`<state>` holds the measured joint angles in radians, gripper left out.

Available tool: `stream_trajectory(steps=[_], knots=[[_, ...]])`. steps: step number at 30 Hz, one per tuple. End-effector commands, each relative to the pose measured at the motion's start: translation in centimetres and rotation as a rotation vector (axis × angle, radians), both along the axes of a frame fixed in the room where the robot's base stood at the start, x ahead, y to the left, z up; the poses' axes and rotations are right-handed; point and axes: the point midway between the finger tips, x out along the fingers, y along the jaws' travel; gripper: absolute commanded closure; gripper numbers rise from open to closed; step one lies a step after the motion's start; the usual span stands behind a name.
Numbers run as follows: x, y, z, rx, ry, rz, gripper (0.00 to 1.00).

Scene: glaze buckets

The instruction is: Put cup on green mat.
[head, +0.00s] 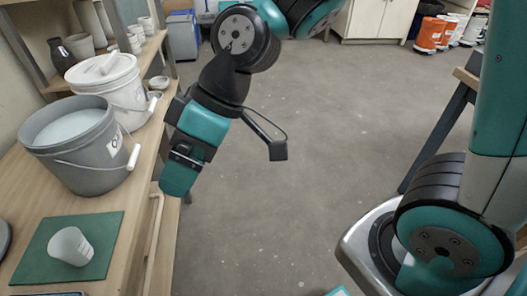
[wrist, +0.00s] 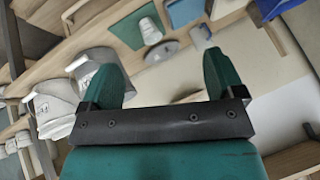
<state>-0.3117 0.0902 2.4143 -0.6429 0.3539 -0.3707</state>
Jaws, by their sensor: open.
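A pale, frosted-looking cup (head: 70,246) stands on the green mat (head: 103,228) at the lower left of the head view. In the wrist view the cup (wrist: 150,31) overlaps the edge of the mat (wrist: 122,27). My gripper (head: 176,186) hangs beside the bench's front edge, right of the mat and cup and well apart from them. In the wrist view its two green fingers (wrist: 163,76) are spread apart with nothing between them.
A grey bucket (head: 82,170) with pale contents and a white lidded bucket (head: 120,101) stand on the bench behind the mat. A rail (head: 153,240) runs along the bench front. Open floor (head: 280,220) lies to the right. Orange buckets (head: 430,35) stand far off.

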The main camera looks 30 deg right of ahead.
Motion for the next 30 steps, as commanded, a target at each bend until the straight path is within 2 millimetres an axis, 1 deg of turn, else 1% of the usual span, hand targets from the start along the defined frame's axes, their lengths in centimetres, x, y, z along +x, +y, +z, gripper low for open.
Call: stream_trajectory(steps=[1,3,6,9,13,27,28,29,30], knots=[[-1.5,-1.9,1.2,-0.052,0.024,-0.059,0.12],[-3.4,-4.1,2.0,-0.124,0.072,-0.142,0.12],[-5.5,-6.6,2.8,-0.2,0.122,-0.246,0.12],[-6.8,-8.0,3.0,-0.244,0.155,-0.312,0.12],[-7.4,-8.6,3.1,-0.265,0.172,-0.343,0.12],[-7.4,-8.5,3.1,-0.263,0.17,-0.34,0.12],[-7.4,-8.6,3.1,-0.263,0.17,-0.34,0.17],[-7.4,-8.6,3.1,-0.263,0.17,-0.34,0.24],[-7.3,-8.5,3.1,-0.263,0.17,-0.34,0.33]])
